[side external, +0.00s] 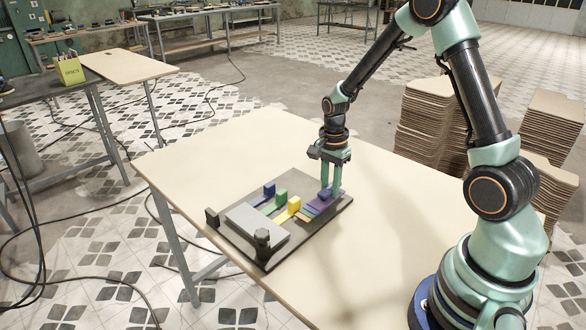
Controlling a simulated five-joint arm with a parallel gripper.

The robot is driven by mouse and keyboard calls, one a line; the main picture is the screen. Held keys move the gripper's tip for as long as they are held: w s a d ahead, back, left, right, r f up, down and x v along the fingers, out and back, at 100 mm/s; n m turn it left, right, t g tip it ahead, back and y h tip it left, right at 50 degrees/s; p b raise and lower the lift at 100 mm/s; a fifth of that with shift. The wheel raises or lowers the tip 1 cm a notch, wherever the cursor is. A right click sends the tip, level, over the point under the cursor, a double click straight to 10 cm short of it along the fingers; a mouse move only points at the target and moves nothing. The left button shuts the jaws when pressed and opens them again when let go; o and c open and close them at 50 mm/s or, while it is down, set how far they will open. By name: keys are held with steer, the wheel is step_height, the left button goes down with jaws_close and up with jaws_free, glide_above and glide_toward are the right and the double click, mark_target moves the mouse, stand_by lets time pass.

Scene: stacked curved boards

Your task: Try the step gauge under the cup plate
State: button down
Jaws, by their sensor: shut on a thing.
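My gripper (330,192) points straight down at the right part of a dark base board (341,205). It is shut on the upright block of a purple step gauge (316,205), which lies low on the board. Blue (268,190), green (281,196) and yellow (294,206) gauges with raised blocks lie to its left. Their flat strips run toward the grey cup plate (257,226). I cannot tell whether any strip's tip is beneath the plate. The purple gauge's block is partly hidden by my fingers.
Dark posts stand at the plate's left corner (212,217) and front (262,241). The pale table (215,150) is clear behind and right of the board. Stacks of curved boards (432,120) stand on the floor beyond the table's right edge.

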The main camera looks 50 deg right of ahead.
steer(key=shift+r, duration=2.25)
steer(key=s+a+r+n, duration=0.5)
steer(key=a+r+n, duration=0.55)
steer(key=n, duration=0.75)
steer(key=m, duration=0.9)
glide_toward(313, 206)
steer(key=shift+s+d+f, duration=0.1)
steer(key=shift+s+d, duration=0.15)
steer(key=shift+d, duration=0.4)
steer(key=shift+s+d, duration=0.3)
steer(key=shift+d, duration=0.3)
steer(key=d+f+m, duration=0.2)
steer(key=m, duration=0.1)
steer(key=d+f+m, duration=0.2)
steer(key=f+m, duration=0.1)
steer(key=d+f+m, duration=0.3)
steer(key=shift+w+d+f, duration=0.1)
steer(key=shift+w+f, duration=0.1)
steer(key=shift+w, duration=0.2)
steer(key=shift+a, duration=3.15)
steer(key=shift+a, duration=1.75)
